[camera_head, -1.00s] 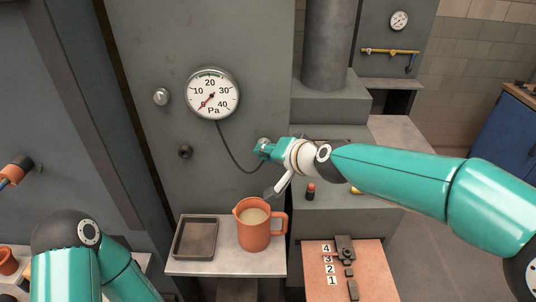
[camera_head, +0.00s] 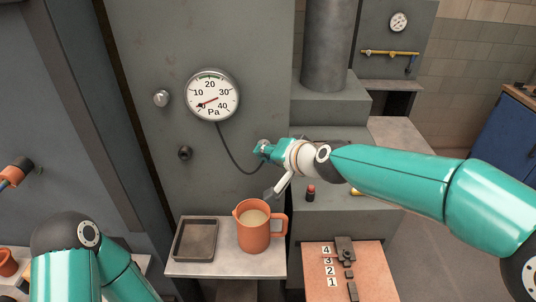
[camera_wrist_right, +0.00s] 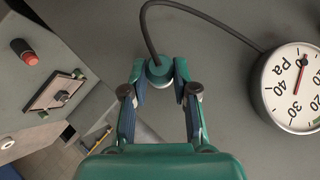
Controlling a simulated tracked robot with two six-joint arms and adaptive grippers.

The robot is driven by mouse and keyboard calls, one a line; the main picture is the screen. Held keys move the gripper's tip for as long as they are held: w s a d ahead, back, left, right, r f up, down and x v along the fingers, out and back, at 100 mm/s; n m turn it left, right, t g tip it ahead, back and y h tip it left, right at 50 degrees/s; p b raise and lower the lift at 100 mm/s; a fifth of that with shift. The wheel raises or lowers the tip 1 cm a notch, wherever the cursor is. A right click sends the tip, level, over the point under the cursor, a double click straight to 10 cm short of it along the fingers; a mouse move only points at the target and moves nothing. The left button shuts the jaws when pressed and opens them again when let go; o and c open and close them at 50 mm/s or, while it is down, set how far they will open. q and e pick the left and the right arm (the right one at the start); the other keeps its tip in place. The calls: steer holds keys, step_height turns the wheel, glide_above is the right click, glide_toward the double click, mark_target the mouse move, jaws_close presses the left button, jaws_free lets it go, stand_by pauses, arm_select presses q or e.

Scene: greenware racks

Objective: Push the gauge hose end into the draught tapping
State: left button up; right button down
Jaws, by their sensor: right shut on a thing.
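The pressure gauge (camera_head: 211,94) hangs on the grey wall panel, and its dark hose (camera_head: 229,152) curves down and right to my right gripper (camera_head: 262,151). My right gripper is shut on the hose end, at the panel face. A pale round fitting (camera_head: 264,142) shows just behind the fingertips. The fingers hide how far the hose end sits in the tapping. My left arm is at the lower left; its gripper is out of view.
A silver knob (camera_head: 161,98) and a dark round fitting (camera_head: 185,153) are on the panel. Below, a shelf (camera_head: 225,268) holds a dark tray (camera_head: 177,256) and an orange jug (camera_head: 254,232). A board with numbered labels (camera_head: 318,289) lies to the right.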

stand_by(0.3)
steer(key=shift+c, duration=1.7)
jaws_free()
steer(key=shift+s, duration=0.1)
steer(key=shift+v, duration=2.85)
